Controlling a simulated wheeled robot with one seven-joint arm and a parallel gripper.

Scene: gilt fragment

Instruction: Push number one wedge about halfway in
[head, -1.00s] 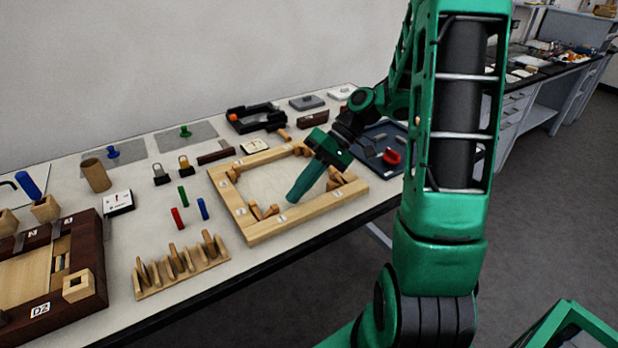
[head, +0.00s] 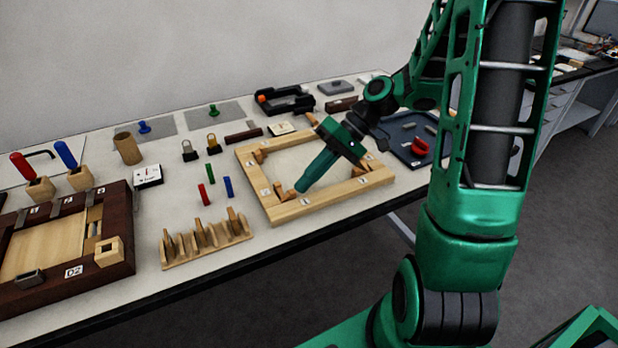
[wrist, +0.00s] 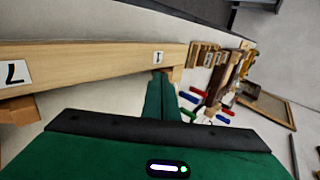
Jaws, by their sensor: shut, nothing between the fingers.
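The pale wooden frame (head: 318,206) lies on the table, with small wooden wedges inside its corners and numbered labels on its rails. My green gripper (head: 300,187) is shut and empty, slanting down into the frame with its tips by the near-left corner. A wedge (head: 283,189) shows just left of the tips. In the wrist view my fingertips (wrist: 160,80) are close to the rail with a label reading 1 (wrist: 158,57). Brown wood beside the tips is partly hidden there, so I cannot tell whether they touch the number one wedge or how far in it sits.
A slotted wooden rack (head: 205,240) stands in front, left of the frame. A dark-edged box (head: 120,250) is at far left. A dark tray (head: 400,150) lies to the right.

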